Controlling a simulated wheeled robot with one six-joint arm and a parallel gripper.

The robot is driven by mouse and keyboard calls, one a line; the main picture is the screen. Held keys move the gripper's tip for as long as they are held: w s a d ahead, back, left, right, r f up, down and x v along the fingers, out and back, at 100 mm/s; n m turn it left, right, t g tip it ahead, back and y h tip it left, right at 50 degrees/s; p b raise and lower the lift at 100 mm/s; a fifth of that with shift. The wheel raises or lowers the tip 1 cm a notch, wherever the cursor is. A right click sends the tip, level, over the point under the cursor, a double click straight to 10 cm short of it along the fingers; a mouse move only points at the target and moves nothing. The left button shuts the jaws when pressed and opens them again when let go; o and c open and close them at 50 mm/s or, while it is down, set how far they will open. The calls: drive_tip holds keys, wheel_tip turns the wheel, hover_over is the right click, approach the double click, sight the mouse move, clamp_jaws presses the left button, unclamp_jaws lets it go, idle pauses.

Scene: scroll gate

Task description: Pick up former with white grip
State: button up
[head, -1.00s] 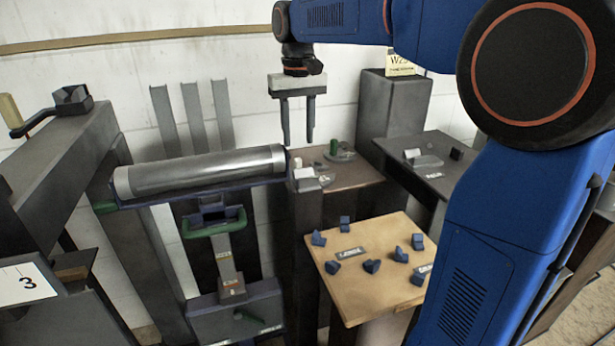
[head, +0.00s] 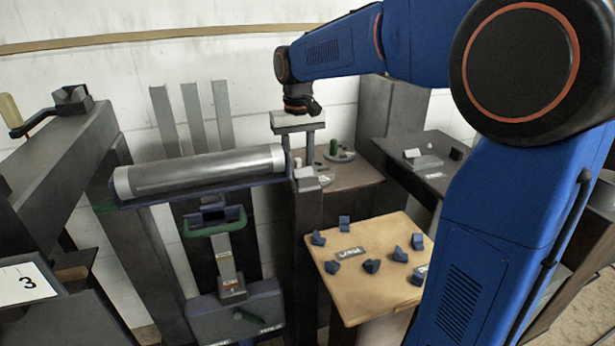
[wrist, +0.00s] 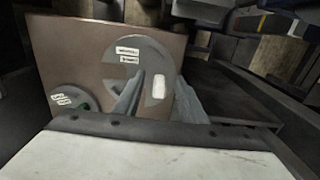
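The former with the white grip is a grey disc with a cut-out (wrist: 150,55). It lies on the brown table (wrist: 60,45), and its upright white grip (wrist: 158,87) shows in the wrist view. My gripper (wrist: 160,76) is open and empty above this disc, with the white grip between its fingertips in the picture. The remaining height cannot be told. In the head view my gripper (head: 299,165) points down over the brown table's left side, and the fingers and a nearby grey block partly hide the former.
A second disc with a green grip (head: 333,147) lies on the same table. A grey side table (head: 425,160) is on the right. A wooden table (head: 350,290) in front holds several blue blocks.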

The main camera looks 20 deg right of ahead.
clamp_jaws()
drive_tip(key=shift+r, duration=0.1)
idle(1.2)
